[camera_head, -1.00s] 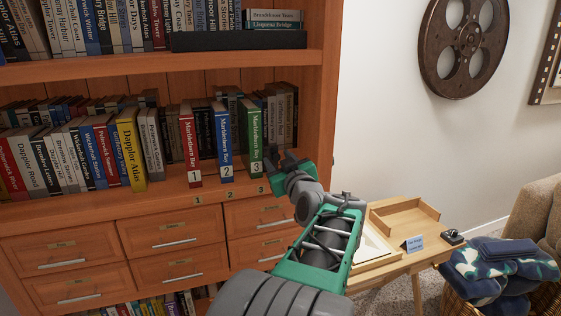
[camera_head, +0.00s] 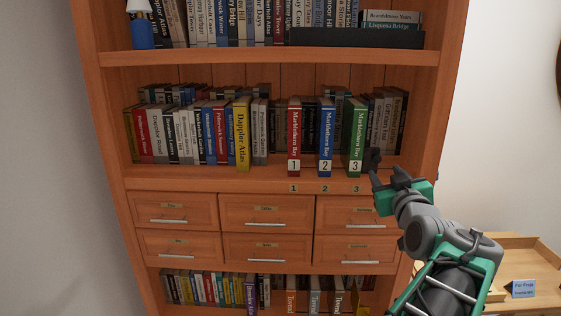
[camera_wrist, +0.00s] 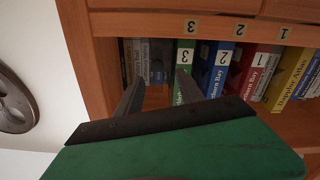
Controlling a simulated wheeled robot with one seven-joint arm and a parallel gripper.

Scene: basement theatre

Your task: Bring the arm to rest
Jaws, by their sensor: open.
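My gripper (camera_head: 384,163) is at the right side of the bookcase, in front of the middle shelf and just right of the green book 3 (camera_head: 354,130). Its two fingers are apart with nothing between them; in the wrist view the open gripper (camera_wrist: 158,88) points toward the shelf, with the green book (camera_wrist: 184,62) beside one finger. My arm reaches up from the lower right. The red book 1 (camera_head: 294,135) and blue book 2 (camera_head: 326,135) stand upright left of the green one, above matching shelf numbers.
The bookcase (camera_head: 445,90) has rows of books, including a yellow one (camera_head: 242,135), and closed drawers (camera_head: 267,212) below. A small wooden table (camera_head: 545,270) with a sign (camera_head: 522,288) is at lower right, partly behind my arm. A wall reel (camera_wrist: 14,100) shows in the wrist view.

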